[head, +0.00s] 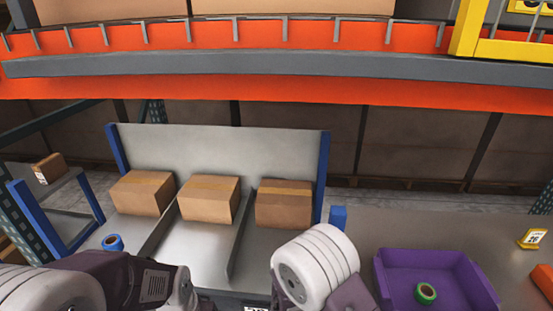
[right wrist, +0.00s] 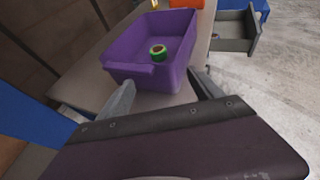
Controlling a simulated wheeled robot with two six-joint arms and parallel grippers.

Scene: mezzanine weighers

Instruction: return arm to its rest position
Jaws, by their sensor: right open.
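My right gripper (right wrist: 161,81) shows in the right wrist view with its two grey fingers apart and nothing between them. It points toward a purple bin (right wrist: 130,68), which lies just beyond the fingertips. A green tape roll (right wrist: 158,52) lies in the bin. In the head view, the bin (head: 480,284) is at the lower right, with the green roll (head: 425,293) inside. My right arm's white joint is at the bottom centre, and its gripper is out of the head view. My left arm enters at the lower left, and its gripper is not visible.
Three cardboard boxes (head: 209,199) stand in divided bays on the grey bench (head: 198,250). A small number sign (head: 532,239) and an orange object (head: 544,280) are at the right. An orange beam (head: 330,91) crosses above.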

